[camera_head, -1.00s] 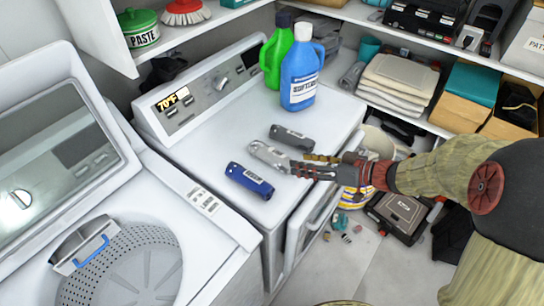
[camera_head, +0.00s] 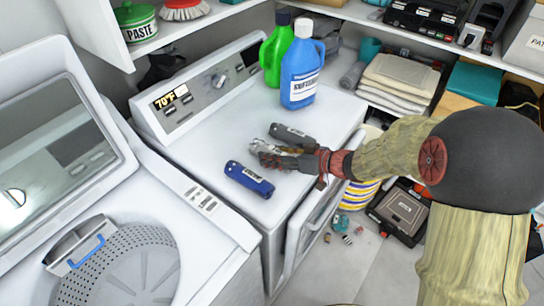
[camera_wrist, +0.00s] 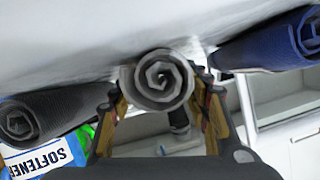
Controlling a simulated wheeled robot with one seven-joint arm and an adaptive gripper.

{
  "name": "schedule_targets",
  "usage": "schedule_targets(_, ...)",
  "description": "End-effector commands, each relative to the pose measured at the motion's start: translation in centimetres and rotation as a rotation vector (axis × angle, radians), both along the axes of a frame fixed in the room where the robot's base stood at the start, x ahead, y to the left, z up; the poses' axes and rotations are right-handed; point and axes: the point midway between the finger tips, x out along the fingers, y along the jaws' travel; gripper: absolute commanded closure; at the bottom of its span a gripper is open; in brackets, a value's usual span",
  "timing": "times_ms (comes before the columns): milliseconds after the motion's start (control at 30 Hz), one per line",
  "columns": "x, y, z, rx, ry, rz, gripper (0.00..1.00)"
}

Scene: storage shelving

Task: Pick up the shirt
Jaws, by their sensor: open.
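A light grey rolled shirt (camera_head: 263,146) lies on the dryer top (camera_head: 222,132) between two other rolls. In the wrist view its spiral end (camera_wrist: 159,80) faces me, between the two fingers. My gripper (camera_head: 268,157) is open around the roll, low over the dryer top; I cannot tell whether the fingers touch it. The fingers partly hide the roll in the head view. A dark grey roll (camera_head: 292,136) lies behind it, and a blue roll (camera_head: 249,179) lies in front. Both also show in the wrist view, dark grey at left (camera_wrist: 45,118) and blue at right (camera_wrist: 275,42).
A blue softener bottle (camera_head: 300,75) and a green bottle (camera_head: 275,50) stand at the dryer's back right corner. An open washer (camera_head: 205,235) is at left. A shelf with folded cloths (camera_head: 395,85) is at right. The dryer top's left part is clear.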

Motion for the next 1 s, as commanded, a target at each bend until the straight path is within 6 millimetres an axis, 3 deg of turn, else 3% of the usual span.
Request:
schedule_targets(200,0.03,0.06,0.00,0.000,0.000,0.000,0.53)
schedule_targets(800,0.00,0.04,-0.03,0.000,0.000,0.000,0.87)
schedule_targets(1000,0.01,0.04,0.01,0.000,0.000,0.000,0.88)
